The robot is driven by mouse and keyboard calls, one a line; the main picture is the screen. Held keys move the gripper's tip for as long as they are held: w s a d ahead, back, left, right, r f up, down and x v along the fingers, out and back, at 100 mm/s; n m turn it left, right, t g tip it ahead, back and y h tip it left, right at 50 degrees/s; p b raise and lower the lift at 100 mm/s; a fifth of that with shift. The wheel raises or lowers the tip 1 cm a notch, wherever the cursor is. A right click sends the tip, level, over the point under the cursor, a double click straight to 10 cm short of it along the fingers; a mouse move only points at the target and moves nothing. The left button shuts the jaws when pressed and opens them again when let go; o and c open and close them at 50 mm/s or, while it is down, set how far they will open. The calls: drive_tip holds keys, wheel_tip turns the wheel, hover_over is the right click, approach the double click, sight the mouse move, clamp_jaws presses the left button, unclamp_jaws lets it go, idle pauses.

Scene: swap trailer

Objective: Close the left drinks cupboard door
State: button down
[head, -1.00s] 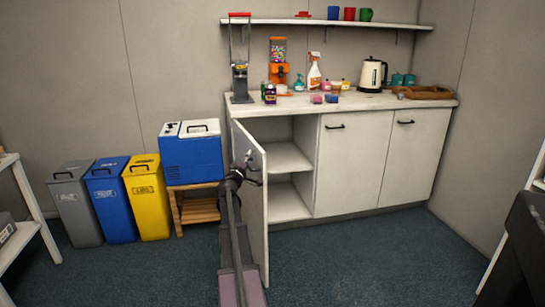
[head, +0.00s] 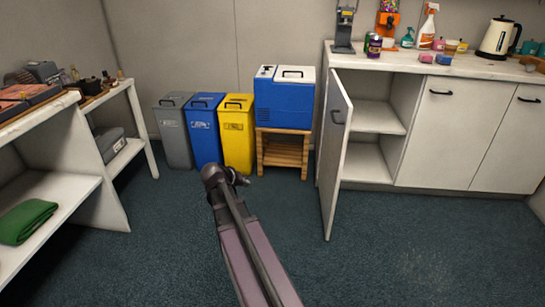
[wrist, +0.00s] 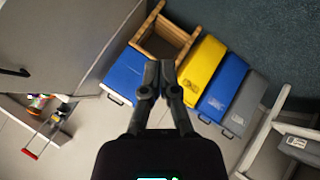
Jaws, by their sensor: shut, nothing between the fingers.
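The left drinks cupboard door (head: 334,165) is a pale panel in the head view. It stands wide open, swung out from the cupboard's left side, and the shelves inside (head: 375,118) show. A large pale panel (wrist: 65,40) fills the upper left there, probably the door.
A blue cool box (head: 285,98) sits on a wooden stand (head: 283,150) left of the door. Yellow (head: 238,135), blue (head: 204,132) and grey (head: 174,133) bins stand beside it. White shelving (head: 55,190) is at the left. The floor (head: 400,250) before the cupboard is clear.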

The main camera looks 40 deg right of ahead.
drive_tip(key=s+a+f+n+y, duration=0.1)
drive_tip(key=s+a+f+y, duration=0.1)
drive_tip(key=a, duration=0.9)
drive_tip(key=s+a+f+n+g+y, duration=0.1)
drive_tip(key=s+a+y, duration=0.3)
drive_tip(key=a, duration=0.7)
drive_tip(key=s+a+f+n+g+y, duration=0.1)
drive_tip(key=s+a+f+n+y, duration=0.2)
drive_tip(key=a, duration=0.7)
drive_tip(key=shift+s+a, duration=0.25)
drive_tip(key=shift+a, duration=0.15)
drive_tip(key=shift+d, duration=0.2)
